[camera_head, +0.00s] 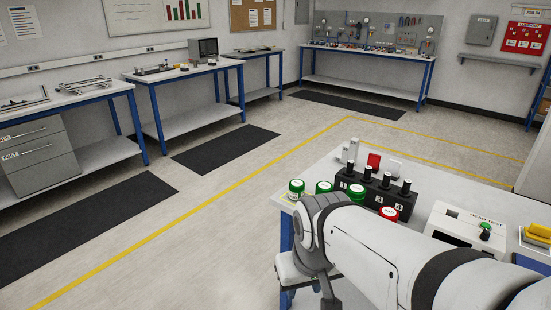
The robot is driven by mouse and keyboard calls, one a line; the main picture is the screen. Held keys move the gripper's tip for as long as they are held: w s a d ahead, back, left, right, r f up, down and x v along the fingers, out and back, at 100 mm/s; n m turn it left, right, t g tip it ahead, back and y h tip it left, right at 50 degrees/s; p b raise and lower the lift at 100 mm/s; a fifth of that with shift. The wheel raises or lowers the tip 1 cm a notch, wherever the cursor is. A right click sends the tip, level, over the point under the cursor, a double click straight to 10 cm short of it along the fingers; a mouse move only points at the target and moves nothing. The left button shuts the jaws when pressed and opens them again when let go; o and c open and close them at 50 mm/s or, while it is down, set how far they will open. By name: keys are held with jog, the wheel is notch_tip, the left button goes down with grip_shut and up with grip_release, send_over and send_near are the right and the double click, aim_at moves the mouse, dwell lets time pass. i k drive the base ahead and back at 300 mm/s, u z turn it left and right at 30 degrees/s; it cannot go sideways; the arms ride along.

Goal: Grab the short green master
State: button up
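Several round pieces with green tops stand on the light workbench (322,168) at the right. One green-topped piece (296,188) is at the bench's left corner. A third green-topped piece (356,193) is farther right, also partly hidden by my arm. I cannot tell which is the short one. My arm reaches across the bench's front from the lower right and bends down past its left edge. My gripper's fingers do not show.
A black numbered block (374,187) with black-topped posts stands behind the green pieces. A red-topped piece (389,213) is in front of it. A white "HEAD TEST" box (462,228) and a yellow item (539,234) are farther right.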

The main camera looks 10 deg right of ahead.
aim_at(296, 191)
jog(key=z, duration=0.2)
jog(key=i, duration=0.7)
jog(key=z, duration=0.4)
jog(key=k, duration=0.65)
jog(key=z, duration=0.25)
jog(key=i, duration=0.65)
jog(key=u, duration=0.2)
